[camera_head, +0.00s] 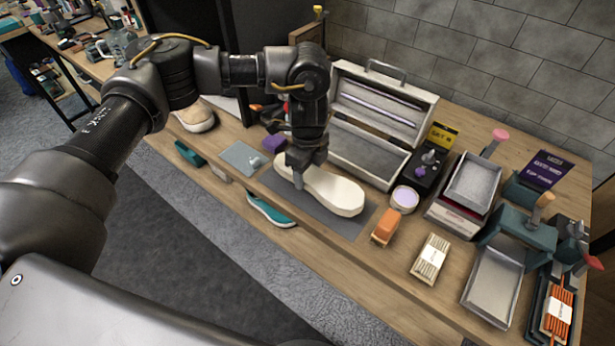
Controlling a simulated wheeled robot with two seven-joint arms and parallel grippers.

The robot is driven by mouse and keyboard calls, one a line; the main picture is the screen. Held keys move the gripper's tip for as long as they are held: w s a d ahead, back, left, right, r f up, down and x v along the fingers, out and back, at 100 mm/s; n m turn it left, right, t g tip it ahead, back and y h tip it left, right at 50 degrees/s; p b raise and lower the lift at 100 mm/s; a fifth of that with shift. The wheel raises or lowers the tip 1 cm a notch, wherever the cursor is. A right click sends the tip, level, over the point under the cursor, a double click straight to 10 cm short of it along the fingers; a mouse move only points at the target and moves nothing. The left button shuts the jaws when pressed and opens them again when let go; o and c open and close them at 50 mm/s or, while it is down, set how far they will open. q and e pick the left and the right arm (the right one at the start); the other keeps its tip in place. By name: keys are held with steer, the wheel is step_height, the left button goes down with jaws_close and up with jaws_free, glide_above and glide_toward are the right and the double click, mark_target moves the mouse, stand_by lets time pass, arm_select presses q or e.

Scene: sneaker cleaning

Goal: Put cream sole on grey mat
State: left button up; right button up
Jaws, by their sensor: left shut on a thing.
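The cream sole (333,192) is long and pale, lying over the dark grey mat (350,226) on the wooden workbench. I cannot tell whether it touches the mat or is held just above it. My left gripper (299,178) points down at the sole's left part and is shut on it. The gripper and wrist hide some of the sole's far edge. The mat shows along the sole's near side and at its right end. My right gripper is not in view.
An open grey toolbox (372,140) stands behind the mat. An orange-topped brush (386,226), a round tin (404,198) and a bundle of sticks (430,258) lie to the right. Metal trays (494,284) crowd the right end.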

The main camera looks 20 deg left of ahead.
mark_target(307, 179)
arm_select(q)
steer(key=shift+w+a+f+p, duration=0.1)
steer(key=shift+w+f+p, duration=0.1)
steer(key=shift+f, duration=0.75)
steer(key=shift+w+a+f+p, duration=0.1)
steer(key=shift+f+p, duration=0.05)
steer(key=shift+f, duration=0.8)
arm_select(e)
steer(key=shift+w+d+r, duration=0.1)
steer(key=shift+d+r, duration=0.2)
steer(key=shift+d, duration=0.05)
arm_select(q)
steer(key=shift+s+d, duration=0.1)
steer(key=shift+f, duration=0.15)
steer(key=o, duration=1.1)
steer(key=shift+c, duration=0.2)
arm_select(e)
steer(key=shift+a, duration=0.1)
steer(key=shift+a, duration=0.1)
